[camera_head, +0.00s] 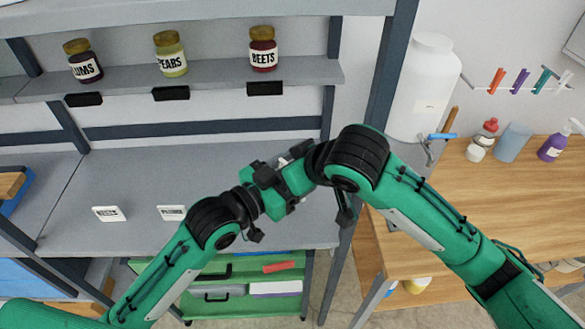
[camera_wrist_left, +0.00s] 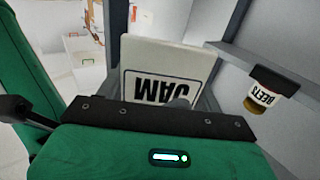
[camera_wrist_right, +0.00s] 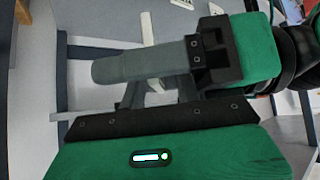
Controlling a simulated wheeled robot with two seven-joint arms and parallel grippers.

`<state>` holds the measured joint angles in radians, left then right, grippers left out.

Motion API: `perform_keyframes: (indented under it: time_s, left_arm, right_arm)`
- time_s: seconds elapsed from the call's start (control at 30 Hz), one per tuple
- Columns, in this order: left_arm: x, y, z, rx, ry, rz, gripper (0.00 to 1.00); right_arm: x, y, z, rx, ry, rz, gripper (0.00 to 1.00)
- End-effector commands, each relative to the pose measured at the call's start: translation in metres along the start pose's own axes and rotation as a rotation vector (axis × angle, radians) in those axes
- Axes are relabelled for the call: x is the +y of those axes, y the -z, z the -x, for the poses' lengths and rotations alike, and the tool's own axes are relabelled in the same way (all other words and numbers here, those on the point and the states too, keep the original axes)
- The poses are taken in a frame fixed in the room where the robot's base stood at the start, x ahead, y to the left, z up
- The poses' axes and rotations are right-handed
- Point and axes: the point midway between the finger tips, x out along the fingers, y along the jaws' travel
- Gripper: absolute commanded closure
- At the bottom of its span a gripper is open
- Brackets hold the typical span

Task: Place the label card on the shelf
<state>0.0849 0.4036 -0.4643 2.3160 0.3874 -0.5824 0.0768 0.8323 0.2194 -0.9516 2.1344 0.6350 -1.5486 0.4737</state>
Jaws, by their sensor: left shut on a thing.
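A white label card (camera_wrist_left: 165,58) reading JAM, upside down in the left wrist view, is in my left gripper (camera_wrist_left: 165,103). In the head view my left gripper (camera_head: 268,190) and right gripper (camera_head: 298,172) are close together in front of the shelf unit, and they largely hide the card. The right wrist view shows the left gripper's green and black body close in front of my right gripper (camera_wrist_right: 145,95); whether the right fingers touch the card cannot be told. Two white label cards, one (camera_head: 108,213) left of the other (camera_head: 172,212), lie on the lower shelf (camera_head: 110,175).
The upper shelf (camera_head: 205,76) holds plums (camera_head: 82,62), pears (camera_head: 170,54) and beets (camera_head: 263,49) jars, with black holders along its front. A dark upright post (camera_head: 385,85) stands right of the grippers. A wooden table (camera_head: 510,200) is at right. The lower shelf has bare room.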

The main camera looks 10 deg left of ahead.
Motion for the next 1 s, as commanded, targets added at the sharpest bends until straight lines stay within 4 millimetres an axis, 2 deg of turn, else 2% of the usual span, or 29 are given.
perform_keyframes:
  time_s: [0.03,0.13,0.27,0.3,0.4,0.77,1.0]
  left_arm:
    - [0.000,0.000,0.000,0.000,0.000,0.000,0.54]
    - [0.000,0.000,0.000,0.000,0.000,0.000,0.54]
    - [0.000,0.000,0.000,0.000,0.000,0.000,0.54]
    - [0.000,0.000,0.000,0.000,0.000,0.000,0.27]
    - [0.000,0.000,0.000,0.000,0.000,0.000,0.07]
    - [0.000,-0.001,0.004,-0.001,0.000,-0.001,0.07]
    - [0.000,-0.001,0.037,-0.003,0.000,-0.001,0.07]
  right_arm:
    - [0.000,0.000,0.000,0.000,0.000,0.000,0.78]
    - [0.000,0.000,0.000,0.000,0.000,0.000,0.98]
    - [-0.001,0.000,0.000,0.000,0.002,0.001,1.00]
    - [-0.001,0.000,0.000,0.000,0.002,0.001,1.00]
    - [-0.001,0.000,0.000,0.000,0.002,0.001,1.00]
    - [0.000,0.000,0.000,0.000,0.001,0.000,1.00]
    - [0.000,0.000,0.000,0.000,0.000,0.000,1.00]
